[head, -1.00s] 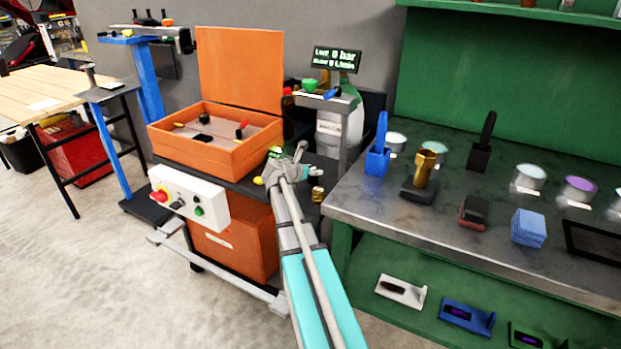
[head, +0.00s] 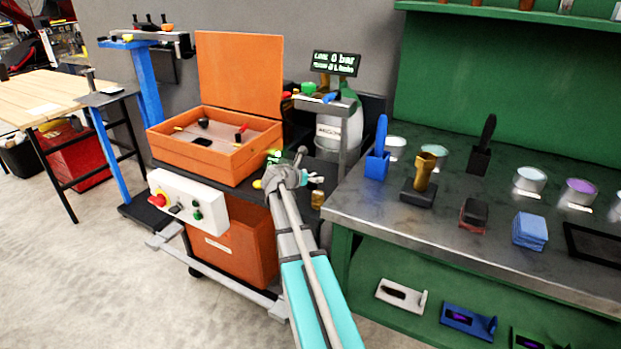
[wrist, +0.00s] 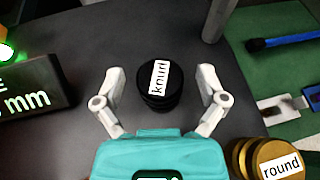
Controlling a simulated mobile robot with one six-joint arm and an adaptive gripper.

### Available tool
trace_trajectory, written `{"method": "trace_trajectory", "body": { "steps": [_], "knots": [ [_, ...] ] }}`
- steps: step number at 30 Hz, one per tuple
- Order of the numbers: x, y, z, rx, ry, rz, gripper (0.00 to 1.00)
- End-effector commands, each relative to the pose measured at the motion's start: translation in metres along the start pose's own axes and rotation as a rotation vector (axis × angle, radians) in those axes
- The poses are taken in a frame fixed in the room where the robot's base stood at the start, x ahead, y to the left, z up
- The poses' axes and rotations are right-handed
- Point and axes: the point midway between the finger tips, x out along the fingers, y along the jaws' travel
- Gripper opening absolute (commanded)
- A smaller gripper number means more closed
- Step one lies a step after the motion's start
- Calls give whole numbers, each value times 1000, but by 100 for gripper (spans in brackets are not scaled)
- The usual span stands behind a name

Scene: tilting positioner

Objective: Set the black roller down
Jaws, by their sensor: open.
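The black roller (wrist: 160,83), labelled "knurl", stands on the dark cart top (wrist: 75,35) in the wrist view. My gripper (wrist: 162,72) is open, with one finger on each side of the roller. Gaps show between the fingers and the roller. In the head view my gripper (head: 312,179) is over the right end of the cart, and I cannot make out the black roller there.
A gold roller labelled "round" (wrist: 275,160) stands close at the right; it also shows in the head view (head: 318,200). An orange case (head: 215,150) is left of my arm, the metal bench (head: 385,215) right.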

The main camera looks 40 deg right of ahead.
Motion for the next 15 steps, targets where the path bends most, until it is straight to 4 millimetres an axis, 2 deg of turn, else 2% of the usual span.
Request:
{"method": "trace_trajectory", "body": {
  "steps": [11, 15],
  "knots": [
    [-1, 0, 3, 0, 0, 0, 92],
    [-12, 0, 3, 0, 0, 2, 92]
  ]
}}
